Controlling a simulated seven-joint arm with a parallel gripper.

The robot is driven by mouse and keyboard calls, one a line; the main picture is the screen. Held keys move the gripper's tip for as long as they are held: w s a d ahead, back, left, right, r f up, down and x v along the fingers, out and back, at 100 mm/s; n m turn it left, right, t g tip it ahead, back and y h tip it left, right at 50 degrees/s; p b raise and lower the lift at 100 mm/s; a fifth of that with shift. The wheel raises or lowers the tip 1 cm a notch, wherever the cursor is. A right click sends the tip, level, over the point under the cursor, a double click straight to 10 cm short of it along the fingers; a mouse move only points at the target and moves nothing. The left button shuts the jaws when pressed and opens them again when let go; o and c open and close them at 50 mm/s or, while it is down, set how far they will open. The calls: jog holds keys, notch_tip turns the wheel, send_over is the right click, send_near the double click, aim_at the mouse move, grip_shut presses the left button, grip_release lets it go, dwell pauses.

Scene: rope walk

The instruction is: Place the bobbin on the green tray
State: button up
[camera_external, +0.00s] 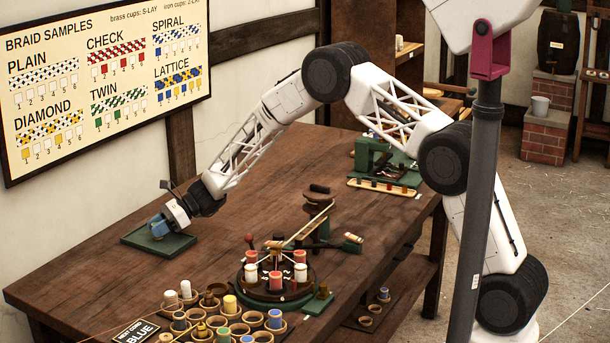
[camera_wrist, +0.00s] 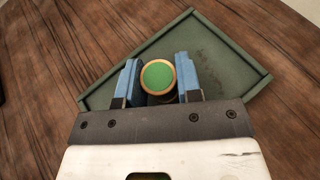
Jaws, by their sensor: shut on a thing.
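The green tray (camera_external: 180,243) lies on the table at the far left end, below the braid samples board. It also shows in the wrist view (camera_wrist: 225,55), with its raised rim around a flat floor. My gripper (camera_external: 158,228) is low over the tray. In the wrist view my gripper (camera_wrist: 160,82) has its blue fingers on both sides of the bobbin (camera_wrist: 158,75), which shows a green round top with a tan rim. The fingers are shut on it. The bobbin is over the tray area; I cannot tell whether it touches the tray floor.
A round braiding stand (camera_external: 276,283) with several red and white bobbins stands mid-table. A cluster of cups and bobbins (camera_external: 220,318) sits at the front edge with a sign reading BLUE (camera_external: 137,332). A green machine (camera_external: 375,158) stands at the back. Bare table surrounds the tray.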

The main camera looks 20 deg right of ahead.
jog(key=shift+f, duration=0.1)
jog(key=o, duration=0.9)
jog(key=shift+d, duration=0.1)
jog(key=v, duration=1.2)
jog(key=shift+r, duration=0.25)
